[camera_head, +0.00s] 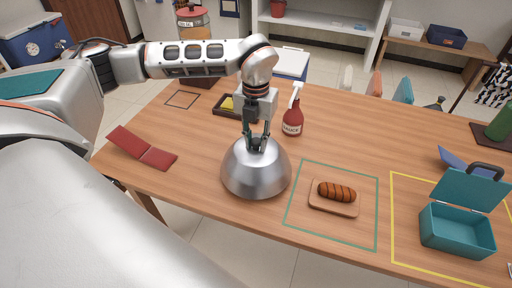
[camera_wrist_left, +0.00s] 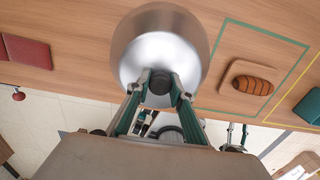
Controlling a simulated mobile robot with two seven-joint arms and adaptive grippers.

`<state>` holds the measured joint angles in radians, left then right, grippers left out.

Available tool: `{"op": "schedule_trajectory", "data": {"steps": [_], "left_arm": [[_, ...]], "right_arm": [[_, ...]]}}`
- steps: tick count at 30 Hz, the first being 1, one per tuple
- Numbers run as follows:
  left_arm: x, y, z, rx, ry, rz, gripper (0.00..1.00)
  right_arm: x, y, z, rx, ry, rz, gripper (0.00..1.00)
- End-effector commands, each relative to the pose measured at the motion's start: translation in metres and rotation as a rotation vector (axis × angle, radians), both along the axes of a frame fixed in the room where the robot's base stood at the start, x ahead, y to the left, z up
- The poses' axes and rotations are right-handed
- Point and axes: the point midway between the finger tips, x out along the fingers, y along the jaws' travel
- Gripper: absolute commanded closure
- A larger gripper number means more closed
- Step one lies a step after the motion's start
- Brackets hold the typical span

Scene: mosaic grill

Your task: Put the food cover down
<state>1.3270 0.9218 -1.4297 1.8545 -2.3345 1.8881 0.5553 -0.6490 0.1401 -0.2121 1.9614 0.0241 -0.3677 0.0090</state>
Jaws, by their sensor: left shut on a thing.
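The food cover (camera_head: 254,174) is a shiny silver dome in the head view, over the wooden table left of the green outlined square. My left gripper (camera_head: 257,146) is above it and shut on its knob. In the left wrist view, the fingers (camera_wrist_left: 161,86) close around the dark knob on top of the dome (camera_wrist_left: 150,55). I cannot tell whether the cover's rim touches the table. A grilled sausage (camera_head: 337,192) lies on a small wooden board (camera_head: 333,208) inside the green outline, uncovered.
A red sauce bottle (camera_head: 292,122) stands behind the cover, near a dark tray (camera_head: 226,113) with a yellow thing. A red folded item (camera_head: 142,149) lies at left. An open teal box (camera_head: 457,231) stands at right inside a yellow outline. The table's front edge is near the cover.

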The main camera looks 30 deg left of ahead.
Motion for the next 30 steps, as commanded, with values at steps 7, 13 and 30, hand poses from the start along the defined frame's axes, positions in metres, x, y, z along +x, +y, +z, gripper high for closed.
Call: {"op": "schedule_trajectory", "data": {"steps": [7, 13, 30], "left_arm": [[0.0, 0.0, -0.028, 0.0, -0.001, 0.001, 1.0], [0.001, 0.0, -0.028, 0.0, -0.001, 0.001, 1.0], [0.0, 0.0, -0.03, 0.0, 0.0, 0.001, 0.62]], "right_arm": [[0.0, 0.0, 0.0, 0.0, 0.0, 0.0, 0.6], [0.0, 0.0, 0.0, 0.0, 0.0, 0.0, 0.6], [0.0, 0.0, 0.0, 0.001, -0.001, 0.001, 0.6]]}}
